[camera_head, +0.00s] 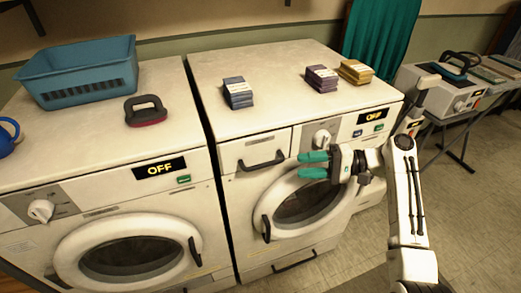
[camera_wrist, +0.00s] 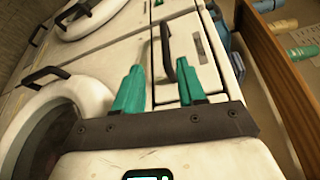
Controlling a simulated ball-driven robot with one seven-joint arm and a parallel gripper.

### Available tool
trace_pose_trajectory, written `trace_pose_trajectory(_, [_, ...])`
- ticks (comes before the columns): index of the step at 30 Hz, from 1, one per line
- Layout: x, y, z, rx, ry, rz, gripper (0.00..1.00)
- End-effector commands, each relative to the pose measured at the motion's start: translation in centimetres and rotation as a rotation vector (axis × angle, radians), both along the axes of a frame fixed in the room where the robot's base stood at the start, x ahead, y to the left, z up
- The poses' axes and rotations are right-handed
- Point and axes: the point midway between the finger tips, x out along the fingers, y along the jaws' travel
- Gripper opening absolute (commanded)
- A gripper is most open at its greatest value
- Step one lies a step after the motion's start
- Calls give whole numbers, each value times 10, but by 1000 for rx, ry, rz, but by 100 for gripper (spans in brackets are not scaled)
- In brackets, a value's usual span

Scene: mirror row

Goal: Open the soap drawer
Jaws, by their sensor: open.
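The soap drawer (camera_head: 248,149) is at the upper left of the right washing machine's front, and its front looks flush with the machine. Its dark bar handle (camera_head: 262,161) is on the lower part of the front. My gripper (camera_head: 301,165) has two green fingers, apart and empty, to the right of the handle in the head view. In the wrist view, the handle (camera_wrist: 167,45) shows ahead, roughly between the fingers (camera_wrist: 160,63). I cannot tell the exact gap to it, but nothing is gripped.
The round door (camera_head: 258,205) with its dark handle sits below the drawer, and a dial (camera_head: 322,138) is right of it. Another washing machine (camera_head: 130,220) stands to the left. Small boxes (camera_head: 238,93) and a blue basket (camera_head: 80,75) are on the tops.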

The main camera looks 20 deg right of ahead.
Motion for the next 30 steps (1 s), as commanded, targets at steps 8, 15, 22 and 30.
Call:
trace_pose_trajectory(8, [10, 21, 4, 17, -1, 5, 40])
trace_pose_trajectory(15, [27, 61, 1, 15, -1, 4, 40])
trace_pose_trajectory(22, [38, 89, -2, 14, -2, 3, 40])
trace_pose_trajectory(30, [42, 98, -4, 15, -3, 1, 40])
